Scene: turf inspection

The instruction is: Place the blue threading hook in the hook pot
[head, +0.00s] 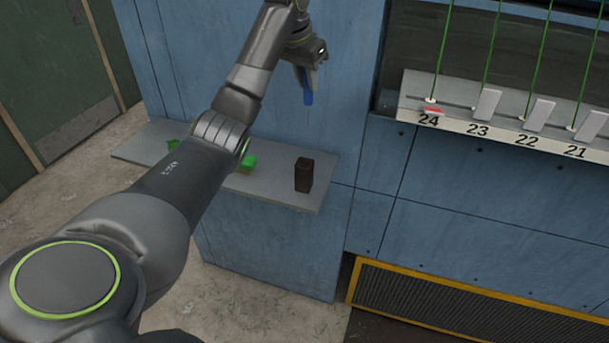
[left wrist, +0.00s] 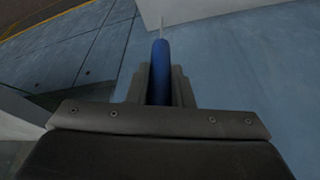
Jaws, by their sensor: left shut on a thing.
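The blue threading hook (head: 308,97) hangs from my left gripper (head: 306,74) in the head view, above the grey shelf. In the left wrist view the hook's blue handle (left wrist: 160,72) sits between the fingers of my left gripper (left wrist: 161,88), with a thin pale shaft beyond it. The gripper is shut on the handle. A dark, squarish upright pot (head: 303,175), which looks like the hook pot, stands near the right end of the shelf, below the gripper and apart from the hook. My right gripper is not in view.
The grey shelf (head: 275,191) juts from a blue wall and holds green items (head: 248,162), partly hidden by my left arm. At right is a numbered ledge (head: 470,123) with green threads, pale tabs and one red tab. A yellow-edged grille (head: 450,305) is low at right.

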